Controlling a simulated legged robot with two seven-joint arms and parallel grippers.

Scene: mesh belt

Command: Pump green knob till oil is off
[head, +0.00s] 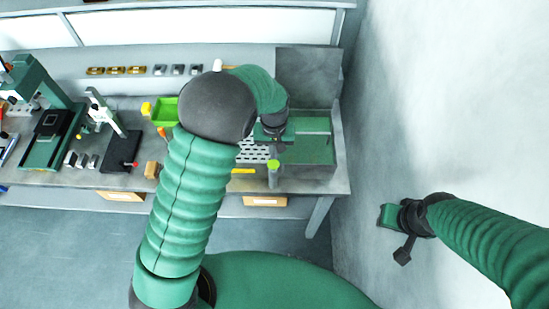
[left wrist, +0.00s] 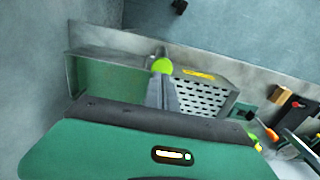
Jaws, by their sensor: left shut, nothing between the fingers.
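The green knob (head: 273,163) tops a short grey post at the front edge of a grey machine with a green basin (head: 310,149). In the left wrist view the bright green knob (left wrist: 162,66) shows just beyond my fingertips. My left gripper (head: 277,143) is shut and empty, above and slightly behind the knob; its fingers (left wrist: 162,92) point towards it. Whether they touch it I cannot tell. A perforated plate (left wrist: 199,94) lies beside the basin. I cannot make out oil. My right gripper (head: 403,253) hangs at the right, away from the bench; its jaw state is unclear.
The bench carries a green bin (head: 164,112), a wooden block (head: 152,170), a black-based press (head: 120,150) and a green machine (head: 50,140) at the left. A wall (head: 450,90) rises close on the right. My left arm hides part of the bench.

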